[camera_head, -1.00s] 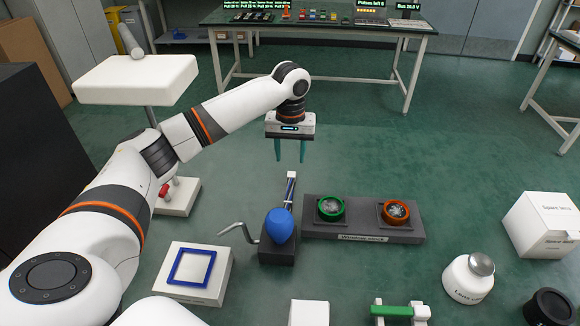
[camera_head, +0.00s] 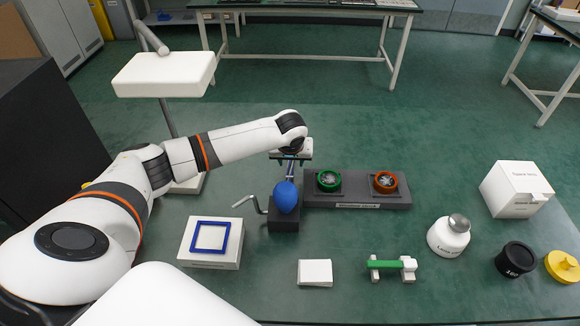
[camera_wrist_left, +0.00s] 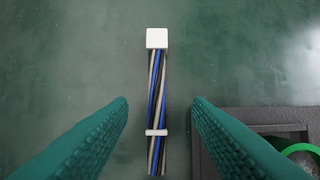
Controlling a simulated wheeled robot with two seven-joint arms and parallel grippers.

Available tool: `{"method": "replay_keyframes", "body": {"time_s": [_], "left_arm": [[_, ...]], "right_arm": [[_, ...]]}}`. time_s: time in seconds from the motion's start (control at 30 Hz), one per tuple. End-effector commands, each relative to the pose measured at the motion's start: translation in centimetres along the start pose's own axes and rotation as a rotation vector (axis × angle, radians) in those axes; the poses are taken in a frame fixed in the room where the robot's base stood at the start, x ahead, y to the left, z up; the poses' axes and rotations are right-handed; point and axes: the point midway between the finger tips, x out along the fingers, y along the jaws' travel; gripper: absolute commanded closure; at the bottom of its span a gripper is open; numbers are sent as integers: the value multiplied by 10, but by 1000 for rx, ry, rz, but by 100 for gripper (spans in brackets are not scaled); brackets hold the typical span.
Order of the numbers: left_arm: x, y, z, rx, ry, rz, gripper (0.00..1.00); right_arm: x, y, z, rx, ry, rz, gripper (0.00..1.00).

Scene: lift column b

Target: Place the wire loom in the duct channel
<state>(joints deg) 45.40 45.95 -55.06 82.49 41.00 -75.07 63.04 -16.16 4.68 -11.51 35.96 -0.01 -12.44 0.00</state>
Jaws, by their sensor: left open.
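The wire loom is a bundle of blue, black and beige wires with a white end block and a white band. It lies between my left gripper's fingers in the left wrist view (camera_wrist_left: 157,85). In the head view a short part of the loom (camera_head: 291,172) shows behind a blue egg-shaped thing. My left gripper (camera_head: 290,162) is open above the loom, its two green fingers apart on either side with gaps to it. I cannot make out a duct channel in either view. My right gripper is not in view.
The blue egg (camera_head: 286,196) sits on a dark block with a crank, close in front of the loom. A dark rack (camera_head: 357,199) with green and orange rings is to the right. A white block with a blue frame (camera_head: 210,256) is front left.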

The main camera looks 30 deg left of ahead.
Motion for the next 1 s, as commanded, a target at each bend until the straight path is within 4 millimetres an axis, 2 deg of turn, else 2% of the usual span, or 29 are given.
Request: {"method": "replay_keyframes", "body": {"time_s": [0.2,0.33,0.57,0.83,0.87,1.0], "left_arm": [[33,4,-1,0,2,2,55],[42,4,-1,0,1,1,55],[44,4,-1,1,1,1,55],[43,4,-1,0,1,1,97],[43,4,-1,0,1,1,100],[43,4,-1,0,0,0,100]], "right_arm": [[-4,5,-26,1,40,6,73],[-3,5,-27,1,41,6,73],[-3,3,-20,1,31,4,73],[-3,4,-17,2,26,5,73],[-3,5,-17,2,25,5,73],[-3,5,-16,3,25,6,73]]}}
